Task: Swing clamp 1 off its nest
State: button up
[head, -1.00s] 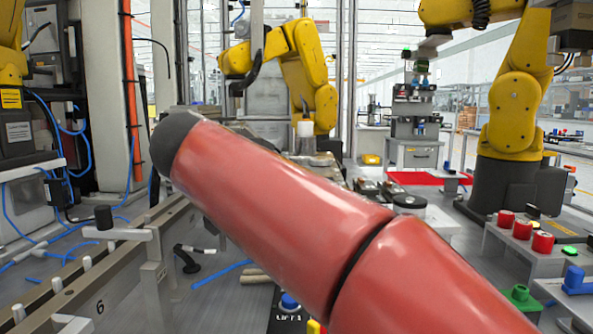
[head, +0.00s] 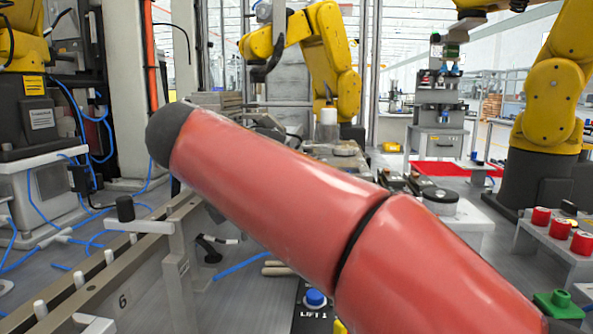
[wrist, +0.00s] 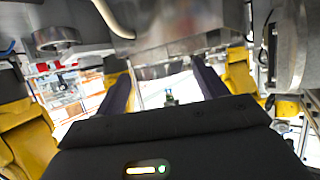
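I cannot tell for certain which part is clamp 1. A pale lever with a black knob (head: 125,208) stands on the rail at the left in the head view. A small black handle (head: 210,249) with a white tip lies low to its right. My gripper (wrist: 160,75) shows in the wrist view with its two dark fingers wide apart and nothing seen between them. A blurred grey metal surface spans the view just above and beyond the fingers. In the head view my red arm crosses the middle, and the gripper is out of sight.
The rail (head: 100,283) marked 6 runs along the lower left with several white pegs. A blue LIFT 1 button (head: 315,298) is below my arm. Red buttons (head: 560,229) are at the right. Yellow robot arms (head: 335,70) stand behind. My arm hides much of the centre.

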jog(key=shift+o, duration=0.4)
jog(key=shift+s+r, duration=0.1)
jog(key=shift+r, duration=0.05)
jog(key=v, duration=0.7)
jog(key=shift+s+a, duration=0.2)
jog(key=shift+a, duration=0.05)
